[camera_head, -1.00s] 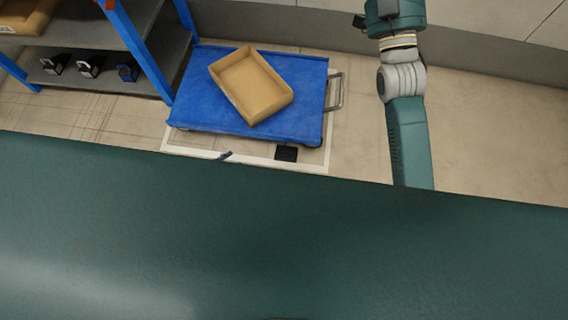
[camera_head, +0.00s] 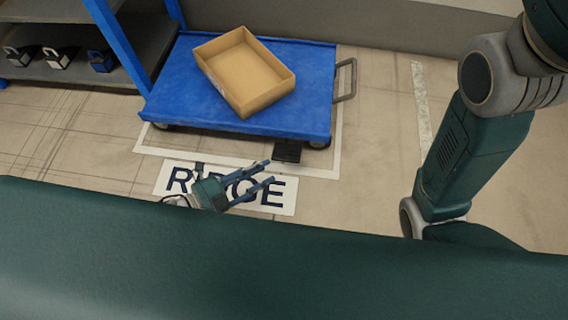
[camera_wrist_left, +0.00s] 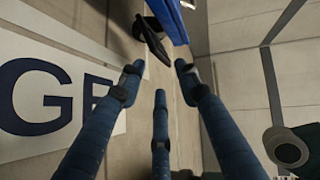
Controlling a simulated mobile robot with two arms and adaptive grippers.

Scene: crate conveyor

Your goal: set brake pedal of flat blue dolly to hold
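The flat blue dolly (camera_head: 185,100) stands on the floor inside a white outline, carrying an open cardboard box (camera_head: 290,92). Its black brake pedal (camera_head: 287,151) sticks out at the near edge, right of the middle; its exact tilt is hard to tell. In the left wrist view the dark pedal (camera_wrist_left: 152,38) is beyond the fingertips, beside the blue dolly edge (camera_wrist_left: 170,20). My left gripper (camera_head: 269,172) is open and empty, just in front of the pedal and apart from it. The wrist view shows its spread fingers (camera_wrist_left: 157,74). My right gripper is out of view.
A white floor label (camera_head: 283,194) lies under my left gripper. Floor right of the dolly is clear.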

